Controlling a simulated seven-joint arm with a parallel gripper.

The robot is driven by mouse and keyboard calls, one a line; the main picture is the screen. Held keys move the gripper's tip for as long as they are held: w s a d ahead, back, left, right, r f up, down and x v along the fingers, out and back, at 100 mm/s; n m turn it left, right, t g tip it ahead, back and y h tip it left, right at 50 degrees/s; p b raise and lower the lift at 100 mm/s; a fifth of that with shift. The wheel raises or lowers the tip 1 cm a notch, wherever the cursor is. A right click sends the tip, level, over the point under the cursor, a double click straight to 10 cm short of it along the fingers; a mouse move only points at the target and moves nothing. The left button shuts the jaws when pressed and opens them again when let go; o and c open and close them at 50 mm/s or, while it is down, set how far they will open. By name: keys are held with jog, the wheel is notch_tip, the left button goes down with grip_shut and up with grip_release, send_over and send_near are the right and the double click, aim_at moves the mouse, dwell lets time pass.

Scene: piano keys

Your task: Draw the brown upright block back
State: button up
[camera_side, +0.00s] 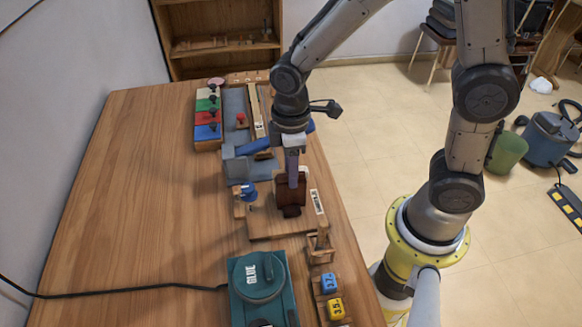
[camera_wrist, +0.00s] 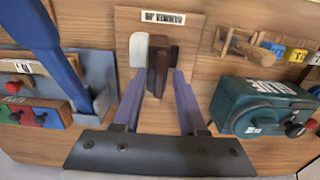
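The brown upright block (camera_side: 291,190) stands on a wooden board (camera_side: 270,231) near the table's right side. In the wrist view the brown block (camera_wrist: 160,63) stands between my fingertips, with a pale grey piece (camera_wrist: 138,48) close on its left. My gripper (camera_side: 292,180) points down at the block in the side view. In the wrist view my gripper (camera_wrist: 159,80) has its two purple fingers apart, one on each side of the block. Whether they touch it I cannot tell. The fingers hide part of the block.
A teal glue device (camera_side: 262,285) stands at the front. A grey fixture (camera_side: 238,165) with a blue handle and a rack of coloured blocks (camera_side: 207,118) lie behind. A small wooden frame (camera_side: 319,247) stands at the right.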

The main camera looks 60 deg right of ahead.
grip_shut()
dwell(1.2)
